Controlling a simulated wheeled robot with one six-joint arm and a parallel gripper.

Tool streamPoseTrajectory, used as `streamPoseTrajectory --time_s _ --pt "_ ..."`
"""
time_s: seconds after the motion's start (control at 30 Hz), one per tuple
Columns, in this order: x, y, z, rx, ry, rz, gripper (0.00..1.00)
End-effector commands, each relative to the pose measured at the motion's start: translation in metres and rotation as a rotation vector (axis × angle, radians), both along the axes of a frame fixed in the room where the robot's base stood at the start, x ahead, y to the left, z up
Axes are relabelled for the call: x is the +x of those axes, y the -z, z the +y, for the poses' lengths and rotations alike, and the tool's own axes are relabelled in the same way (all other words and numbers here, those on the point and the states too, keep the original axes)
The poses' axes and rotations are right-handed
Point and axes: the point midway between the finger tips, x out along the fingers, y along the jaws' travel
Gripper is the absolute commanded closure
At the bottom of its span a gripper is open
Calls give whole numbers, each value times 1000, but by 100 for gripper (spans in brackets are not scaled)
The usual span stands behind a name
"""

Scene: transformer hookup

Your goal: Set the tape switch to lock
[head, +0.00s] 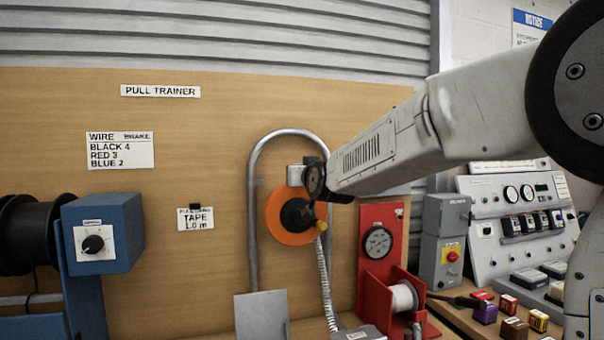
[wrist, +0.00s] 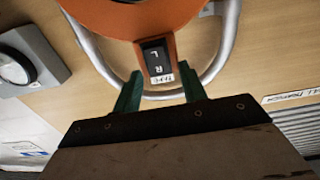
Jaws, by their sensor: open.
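The tape switch (wrist: 157,62) is a black rocker marked R and L on the orange tape reel (wrist: 122,17), with a small white tape label (wrist: 161,78) beside the R. I cannot tell which side is pressed. My gripper (wrist: 160,74) is open. Its two green fingers stand apart, one on each side of the label end of the switch, with nothing between them that I can see gripped. I cannot tell how far the tips are from the reel. In the head view the orange reel (head: 283,231) is partly hidden behind my wrist, and the switch does not show.
A grey metal hoop (head: 253,180) surrounds the reel. A corrugated hose (head: 325,285) hangs below it. A red stand with a gauge (head: 378,242) is close on the right. A blue box with a knob (head: 110,230) stands left.

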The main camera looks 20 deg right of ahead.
Motion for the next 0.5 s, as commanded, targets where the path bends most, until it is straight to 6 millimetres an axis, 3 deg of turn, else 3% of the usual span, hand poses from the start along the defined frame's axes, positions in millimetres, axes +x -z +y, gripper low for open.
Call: streamPoseTrajectory --time_s 0.1,0.27,0.5 --pt "0 0 0 0 0 0 58" --pt "0 0 0 0 0 0 100" --pt "0 2 -1 -1 2 -24 100"
